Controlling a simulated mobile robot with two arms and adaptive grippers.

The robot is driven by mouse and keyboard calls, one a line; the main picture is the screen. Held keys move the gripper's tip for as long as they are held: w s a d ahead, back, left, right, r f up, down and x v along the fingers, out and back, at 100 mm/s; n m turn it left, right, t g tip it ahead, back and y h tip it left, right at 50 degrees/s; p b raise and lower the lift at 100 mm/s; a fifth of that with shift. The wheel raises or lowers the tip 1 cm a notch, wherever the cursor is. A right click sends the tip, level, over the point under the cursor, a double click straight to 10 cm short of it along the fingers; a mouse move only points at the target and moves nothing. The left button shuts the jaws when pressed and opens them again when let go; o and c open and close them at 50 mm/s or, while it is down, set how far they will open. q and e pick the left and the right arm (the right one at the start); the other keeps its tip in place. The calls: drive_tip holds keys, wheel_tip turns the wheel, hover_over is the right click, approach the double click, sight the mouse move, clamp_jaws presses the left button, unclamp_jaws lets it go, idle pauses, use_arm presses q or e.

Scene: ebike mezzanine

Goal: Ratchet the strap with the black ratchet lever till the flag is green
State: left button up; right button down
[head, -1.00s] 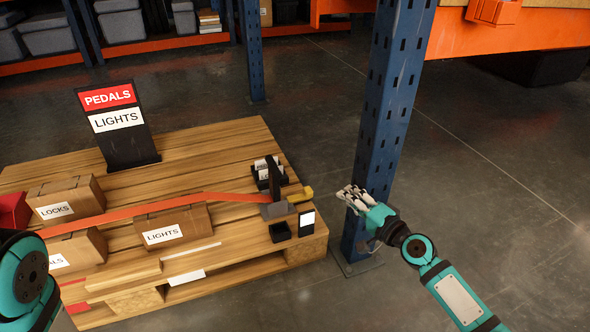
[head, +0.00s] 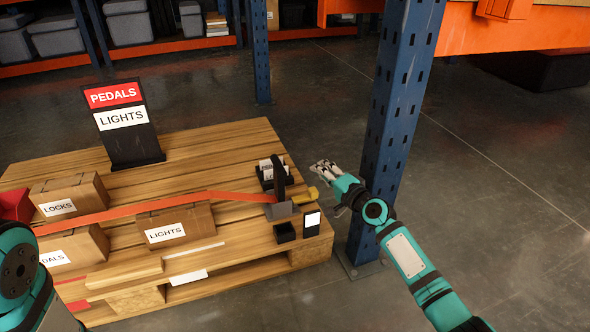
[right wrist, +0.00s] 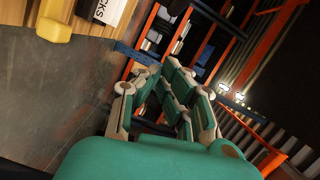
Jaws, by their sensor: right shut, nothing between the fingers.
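The orange strap (head: 150,206) runs over the cartons to a grey ratchet (head: 281,210) at the right end of the pallet. The black ratchet lever (head: 279,176) stands about upright on it. A yellow piece (head: 309,194) sticks out to the ratchet's right; a yellow block also shows in the right wrist view (right wrist: 57,24). I see no green flag. My right gripper (head: 324,169) is shut and empty, to the right of the lever and apart from it. It also shows in the right wrist view (right wrist: 160,76). My left gripper is out of view; only its arm shows.
Several cartons (head: 172,218) sit on the wooden pallet (head: 215,150), with a PEDALS/LIGHTS sign (head: 125,138) behind. A small black stand with a white face (head: 312,220) is beside the ratchet. A blue rack post (head: 398,110) rises close behind my right arm.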

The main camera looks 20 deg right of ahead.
sight(279, 183)
drive_tip(key=w+a+f+b, duration=0.1)
drive_tip(key=w+a+b, duration=0.1)
drive_tip(key=w+a, duration=0.3)
drive_tip(key=shift+w+a, duration=0.35)
drive_tip(key=shift+w, duration=0.2)
